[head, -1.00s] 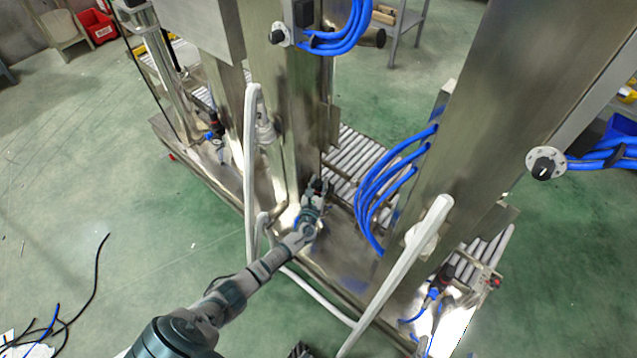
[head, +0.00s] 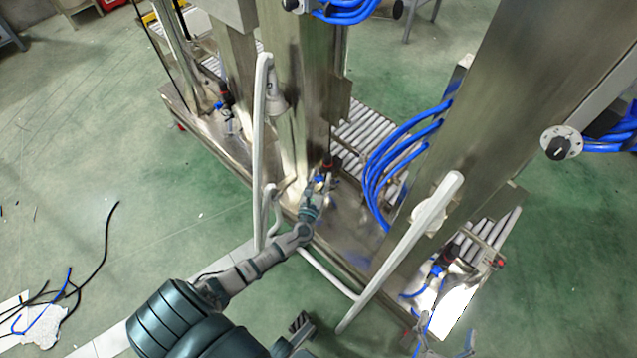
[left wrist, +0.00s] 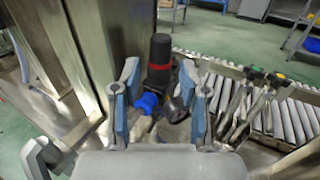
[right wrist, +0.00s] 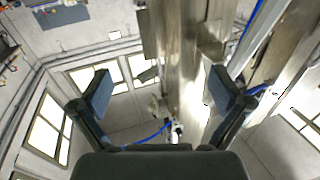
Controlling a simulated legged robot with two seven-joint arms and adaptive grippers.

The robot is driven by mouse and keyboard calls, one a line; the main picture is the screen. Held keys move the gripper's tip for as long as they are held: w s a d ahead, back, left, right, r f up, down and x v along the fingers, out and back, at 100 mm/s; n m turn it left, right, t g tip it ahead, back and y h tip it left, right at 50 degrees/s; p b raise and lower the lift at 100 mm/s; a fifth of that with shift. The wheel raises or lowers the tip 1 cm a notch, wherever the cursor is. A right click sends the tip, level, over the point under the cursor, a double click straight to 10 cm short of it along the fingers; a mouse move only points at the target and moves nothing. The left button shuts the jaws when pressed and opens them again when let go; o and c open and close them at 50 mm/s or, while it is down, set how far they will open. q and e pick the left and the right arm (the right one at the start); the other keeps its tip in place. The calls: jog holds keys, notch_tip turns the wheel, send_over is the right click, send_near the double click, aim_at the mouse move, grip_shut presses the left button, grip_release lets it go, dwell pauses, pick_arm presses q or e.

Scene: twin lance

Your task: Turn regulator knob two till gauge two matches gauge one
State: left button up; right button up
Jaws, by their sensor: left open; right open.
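The middle regulator (head: 327,163), a black knob with a red ring, stands at the foot of the middle steel column. In the left wrist view its knob (left wrist: 160,62) stands upright beyond and between the fingers. A dark round gauge (left wrist: 181,104) sits beside it, edge-on, its needle unreadable. My left gripper (head: 319,184) is open just in front of the regulator; I see no clear contact. Other regulators stand at left (head: 225,97) and right (head: 450,254). Their dials are too small to read, and I cannot tell which is one or two. My right gripper (right wrist: 160,88) is open and empty, away from the regulators.
White curved rails (head: 400,250) stand in front of the machine. Blue hoses (head: 385,165) arch beside the right column (head: 470,110). Roller conveyors (head: 365,130) run behind. Loose cables (head: 105,235) lie on the green floor at left, which is otherwise largely clear.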

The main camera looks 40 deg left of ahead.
pick_arm(q)
jog(key=shift+v, duration=1.2)
